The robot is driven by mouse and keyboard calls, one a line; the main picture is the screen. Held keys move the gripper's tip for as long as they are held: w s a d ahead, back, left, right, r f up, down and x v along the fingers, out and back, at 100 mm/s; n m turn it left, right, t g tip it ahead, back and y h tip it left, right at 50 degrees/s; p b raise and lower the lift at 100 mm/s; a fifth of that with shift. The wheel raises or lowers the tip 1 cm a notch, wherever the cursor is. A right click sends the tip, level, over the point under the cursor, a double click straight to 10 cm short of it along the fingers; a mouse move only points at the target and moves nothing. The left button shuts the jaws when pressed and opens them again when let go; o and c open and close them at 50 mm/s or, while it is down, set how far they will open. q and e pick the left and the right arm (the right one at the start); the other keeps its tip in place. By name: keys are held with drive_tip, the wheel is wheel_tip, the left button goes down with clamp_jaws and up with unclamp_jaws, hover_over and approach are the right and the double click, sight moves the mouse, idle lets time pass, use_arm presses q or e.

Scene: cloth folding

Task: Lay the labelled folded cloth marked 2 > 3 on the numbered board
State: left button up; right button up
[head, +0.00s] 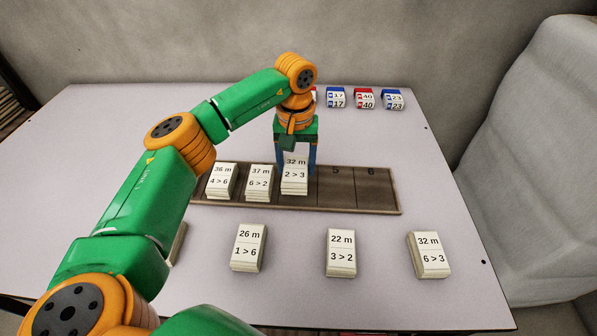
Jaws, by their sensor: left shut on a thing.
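The folded cloth marked "32 m, 2 > 3" (294,178) is a white, layered stack. It is at the numbered board (390,209), just left of the bare compartment marked 5. My left gripper (296,158) reaches down from above with its blue fingers on either side of the cloth's far end and is shut on it. I cannot tell whether the cloth touches the board. The number of the compartment under it is hidden. My right gripper is not in view.
Cloths "4 > 6" (221,181) and "6 > 2" (260,182) lie on the board to the left. Compartments 5 and 6 are empty. Cloths "1 > 6" (248,248), "3 > 2" (341,252) and "6 > 3" (429,254) lie in front. Blue and red labelled items (364,98) stand behind.

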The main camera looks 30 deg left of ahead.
sight(299, 174)
use_arm(q)
drive_tip(key=shift+w+f, duration=0.3)
drive_tip(key=f, duration=0.3)
drive_tip(key=shift+w+f+p, duration=0.25)
drive_tip(key=shift+f+p, duration=0.05)
drive_tip(key=shift+f, duration=0.15)
drive_tip(key=shift+f, duration=0.15)
drive_tip(key=o, duration=1.4)
drive_tip(key=shift+c, duration=0.2)
wheel_tip(299, 174, up, 12)
drive_tip(key=shift+r, duration=0.25)
